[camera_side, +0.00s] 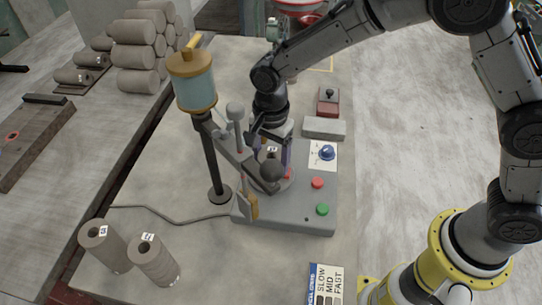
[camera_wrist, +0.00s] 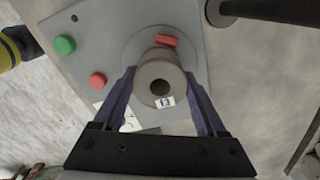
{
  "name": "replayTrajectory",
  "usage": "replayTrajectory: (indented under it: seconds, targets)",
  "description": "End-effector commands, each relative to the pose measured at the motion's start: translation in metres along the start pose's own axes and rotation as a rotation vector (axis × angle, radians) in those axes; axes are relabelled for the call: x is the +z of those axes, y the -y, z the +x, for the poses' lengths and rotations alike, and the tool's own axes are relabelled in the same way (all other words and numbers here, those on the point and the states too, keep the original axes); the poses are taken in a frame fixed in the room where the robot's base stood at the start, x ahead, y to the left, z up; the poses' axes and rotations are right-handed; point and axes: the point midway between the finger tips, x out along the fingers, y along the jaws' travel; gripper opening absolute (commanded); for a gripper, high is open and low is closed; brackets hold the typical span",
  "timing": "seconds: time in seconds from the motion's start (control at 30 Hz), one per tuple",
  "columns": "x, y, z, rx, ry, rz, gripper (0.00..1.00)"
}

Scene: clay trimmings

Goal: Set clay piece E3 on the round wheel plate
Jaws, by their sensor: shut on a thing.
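My gripper (camera_wrist: 163,95) is shut on a grey-brown clay cylinder with a hole in its end and a small white label (camera_wrist: 160,80); the label's marking is too small to read surely. In the wrist view the cylinder stands over the round wheel plate (camera_wrist: 135,50), hiding part of it. A small red block (camera_wrist: 167,40) shows beside the cylinder at the plate. I cannot tell whether the cylinder touches the plate.
Two labelled clay cylinders (camera_side: 103,245) (camera_side: 153,260) stand at the front left. The grey machine base (camera_side: 300,217) has red and green buttons. A post with a blue-gold canister (camera_side: 192,80) and a lever with a ball (camera_side: 272,171) stand close to my gripper. Stacked clay rolls (camera_side: 140,55) lie behind.

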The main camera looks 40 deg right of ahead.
Motion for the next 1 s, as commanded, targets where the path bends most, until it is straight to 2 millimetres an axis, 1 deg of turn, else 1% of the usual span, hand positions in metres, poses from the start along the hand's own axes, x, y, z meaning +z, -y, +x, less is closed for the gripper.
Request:
replayTrajectory:
  seconds: [0.2, 0.23, 0.3, 0.37, 0.6, 0.73, 0.87, 1.0]
  targets:
    - [0.000, 0.001, 0.003, -0.002, 0.000, 0.000, 0.01]
    - [0.000, 0.000, 0.003, -0.001, 0.000, 0.000, 0.78]
    - [0.000, 0.000, 0.003, -0.001, 0.000, 0.000, 0.90]
    - [0.000, 0.000, 0.003, 0.000, 0.000, 0.000, 1.00]
    - [0.000, 0.000, 0.002, 0.000, 0.000, 0.000, 1.00]
    - [0.000, 0.000, -0.006, -0.002, 0.000, 0.000, 1.00]
    - [0.000, 0.001, -0.027, -0.005, 0.001, 0.000, 1.00]
    - [0.000, 0.001, -0.057, -0.005, 0.001, 0.000, 1.00]
